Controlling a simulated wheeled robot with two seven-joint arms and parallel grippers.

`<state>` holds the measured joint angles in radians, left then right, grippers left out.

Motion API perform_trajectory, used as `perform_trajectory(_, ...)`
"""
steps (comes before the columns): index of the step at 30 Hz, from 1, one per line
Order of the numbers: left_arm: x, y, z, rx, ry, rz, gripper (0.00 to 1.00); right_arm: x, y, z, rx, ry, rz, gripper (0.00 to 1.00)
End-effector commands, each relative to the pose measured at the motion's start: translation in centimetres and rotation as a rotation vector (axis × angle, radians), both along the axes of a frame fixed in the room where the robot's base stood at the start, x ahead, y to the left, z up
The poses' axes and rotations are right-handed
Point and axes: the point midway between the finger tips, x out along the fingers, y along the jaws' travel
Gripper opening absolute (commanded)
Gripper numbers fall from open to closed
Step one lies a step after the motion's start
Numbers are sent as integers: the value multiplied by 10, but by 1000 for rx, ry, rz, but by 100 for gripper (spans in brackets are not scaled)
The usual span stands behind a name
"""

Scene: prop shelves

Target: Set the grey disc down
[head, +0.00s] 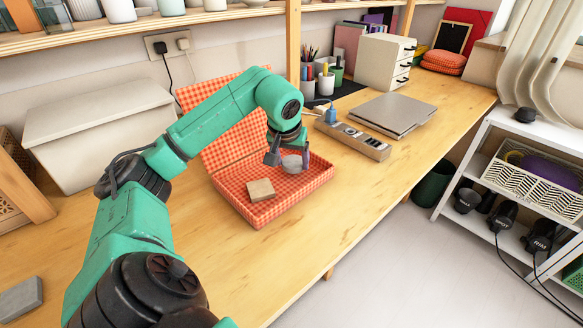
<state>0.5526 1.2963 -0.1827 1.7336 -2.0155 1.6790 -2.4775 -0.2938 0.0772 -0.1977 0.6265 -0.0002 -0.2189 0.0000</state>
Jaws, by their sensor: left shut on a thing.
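My left gripper (287,158) is shut on a small grey disc (292,164). It holds the disc over the right part of an open red checked box (318,179). I cannot tell whether the disc touches the box floor. A beige square block (261,190) lies inside the box, left of the disc and apart from it. The box lid stands open at the back, partly hidden by my left arm. My right gripper is not in view.
A power strip (352,139) and a grey laptop-like slab (390,113) lie right of the box. A large pale bin (97,128) stands at the back left. A grey block (20,298) lies at the front left. The tabletop in front of the box is clear.

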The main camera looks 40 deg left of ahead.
Motion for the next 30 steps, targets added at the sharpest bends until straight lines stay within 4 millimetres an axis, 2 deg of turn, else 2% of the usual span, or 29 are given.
perform_trajectory(1, -1, 0, -13, 0, 4, 0, 13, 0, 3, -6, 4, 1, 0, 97)
perform_trajectory(3, 0, 0, -18, 0, 1, 0, 13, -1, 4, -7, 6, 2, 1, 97)
perform_trajectory(12, 0, 0, -19, 0, 0, -1, 13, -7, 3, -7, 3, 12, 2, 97)
perform_trajectory(13, 0, 0, -19, 0, 0, -1, 82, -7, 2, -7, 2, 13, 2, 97)
perform_trajectory(14, 0, 0, -19, 0, 0, -1, 94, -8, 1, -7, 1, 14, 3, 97)
perform_trajectory(15, 0, 0, -19, 0, 0, -1, 100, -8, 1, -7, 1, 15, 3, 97)
perform_trajectory(21, 0, 0, -18, 0, 0, -1, 100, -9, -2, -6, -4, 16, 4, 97)
perform_trajectory(24, -1, 0, -12, 0, -1, 0, 100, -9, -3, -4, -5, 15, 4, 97)
perform_trajectory(26, -3, -2, -3, 2, -5, -1, 100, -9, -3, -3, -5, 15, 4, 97)
perform_trajectory(30, -15, -8, 32, 2, -6, -1, 100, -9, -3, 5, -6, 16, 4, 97)
